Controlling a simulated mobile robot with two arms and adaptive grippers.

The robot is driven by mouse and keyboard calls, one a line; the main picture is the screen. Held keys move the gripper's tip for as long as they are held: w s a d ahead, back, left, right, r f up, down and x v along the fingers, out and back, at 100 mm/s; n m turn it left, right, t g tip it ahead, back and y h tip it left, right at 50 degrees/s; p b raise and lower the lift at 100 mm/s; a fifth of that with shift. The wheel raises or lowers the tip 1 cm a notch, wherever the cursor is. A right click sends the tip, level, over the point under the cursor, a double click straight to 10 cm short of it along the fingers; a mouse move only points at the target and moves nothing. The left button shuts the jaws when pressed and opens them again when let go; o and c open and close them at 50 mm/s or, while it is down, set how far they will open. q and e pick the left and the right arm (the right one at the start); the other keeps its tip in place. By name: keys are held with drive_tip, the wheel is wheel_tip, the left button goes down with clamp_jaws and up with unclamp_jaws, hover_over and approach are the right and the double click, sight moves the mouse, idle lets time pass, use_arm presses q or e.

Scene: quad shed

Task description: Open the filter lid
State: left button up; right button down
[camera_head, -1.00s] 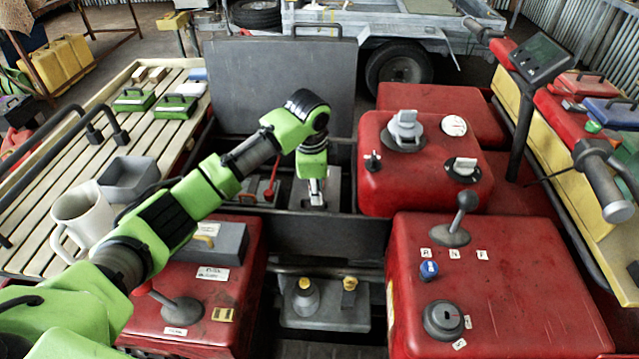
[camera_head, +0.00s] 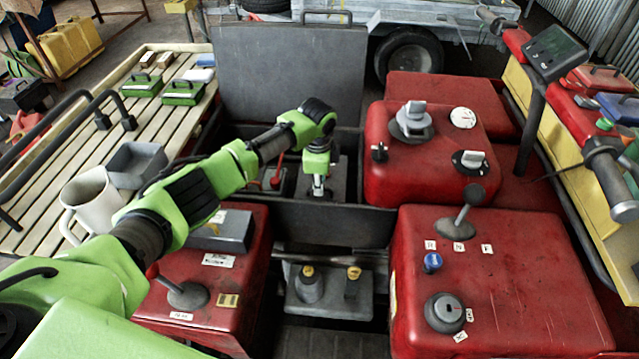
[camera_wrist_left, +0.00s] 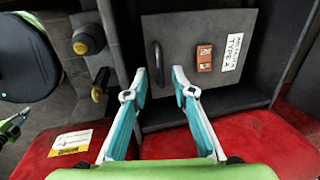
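The filter lid (camera_wrist_left: 215,32) is a flat grey panel in the left wrist view, with a black bar handle (camera_wrist_left: 158,65), an orange latch (camera_wrist_left: 204,58) and a white label marked TYPE A (camera_wrist_left: 231,52). It looks closed. My left gripper (camera_wrist_left: 160,78) is open, its two teal fingers apart, with the handle in the gap between the tips; I cannot tell how far above the lid they are. In the head view my left gripper (camera_head: 318,188) points down over a grey box (camera_head: 337,180) in the central bay and partly hides it.
A dark grey wall (camera_head: 335,225) stands in front of the bay. Nearer is a grey unit with yellow caps (camera_head: 353,273). Red bodywork (camera_head: 500,280) flanks the bay. A large grey cover (camera_head: 290,80) stands upright behind. A mug (camera_head: 92,205) is on the left rack.

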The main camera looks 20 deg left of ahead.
use_arm(q)
drive_tip(key=shift+w+f, duration=0.15)
drive_tip(key=shift+f, duration=0.6)
clamp_jaws()
